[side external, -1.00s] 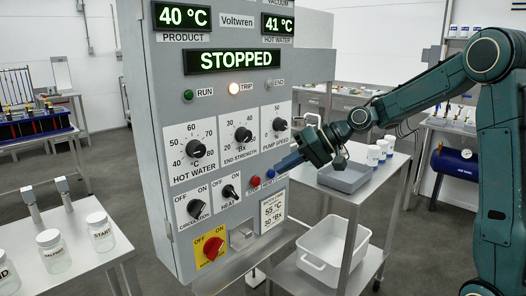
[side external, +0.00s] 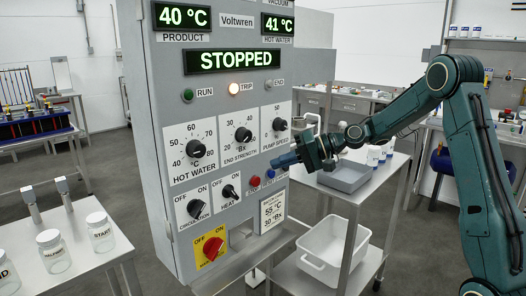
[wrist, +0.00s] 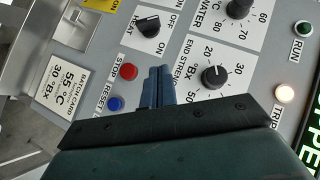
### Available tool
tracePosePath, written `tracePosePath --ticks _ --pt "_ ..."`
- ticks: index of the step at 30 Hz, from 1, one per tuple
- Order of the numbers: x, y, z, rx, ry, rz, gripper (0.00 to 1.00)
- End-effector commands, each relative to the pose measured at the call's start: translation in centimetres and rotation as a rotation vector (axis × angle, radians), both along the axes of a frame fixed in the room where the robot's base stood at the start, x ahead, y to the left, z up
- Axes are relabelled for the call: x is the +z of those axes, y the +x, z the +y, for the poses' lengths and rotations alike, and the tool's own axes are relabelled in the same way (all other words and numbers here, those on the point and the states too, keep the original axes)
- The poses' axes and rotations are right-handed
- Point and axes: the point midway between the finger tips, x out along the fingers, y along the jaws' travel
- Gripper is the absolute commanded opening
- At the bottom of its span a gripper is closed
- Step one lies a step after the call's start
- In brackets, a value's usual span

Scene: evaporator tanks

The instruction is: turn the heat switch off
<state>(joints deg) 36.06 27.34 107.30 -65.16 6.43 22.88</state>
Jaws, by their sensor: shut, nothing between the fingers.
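The heat switch (side external: 230,192) is a black rotary knob on a white plate marked OFF and ON, low on the grey control panel. It also shows at the top of the wrist view (wrist: 148,26); I cannot tell for sure which mark it points to. My gripper (side external: 277,164) is in front of the panel, right of and higher than the heat switch in the side view. Its blue fingers are together and empty. In the wrist view the fingertips (wrist: 160,70) appear between the red stop button (wrist: 128,71) and the end strength dial (wrist: 214,76), apart from the switch.
The circulation switch (side external: 195,208) is left of the heat switch. A red-on-yellow main switch (side external: 212,248) is below. A blue reset button (side external: 271,173) is close to my fingers. The display (side external: 232,60) reads STOPPED and the trip lamp (side external: 233,89) is lit.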

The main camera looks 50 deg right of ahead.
Motion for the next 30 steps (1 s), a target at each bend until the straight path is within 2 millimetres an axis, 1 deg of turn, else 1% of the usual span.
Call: tracePosePath --ticks 17,24,30 --pt "-3.2 5.9 5.2 0.003 0.000 0.000 0.00" --pt "-4.6 5.9 7.6 0.000 0.000 0.000 0.00" --pt "-5.2 5.9 8.4 -0.002 -0.001 0.000 0.00"
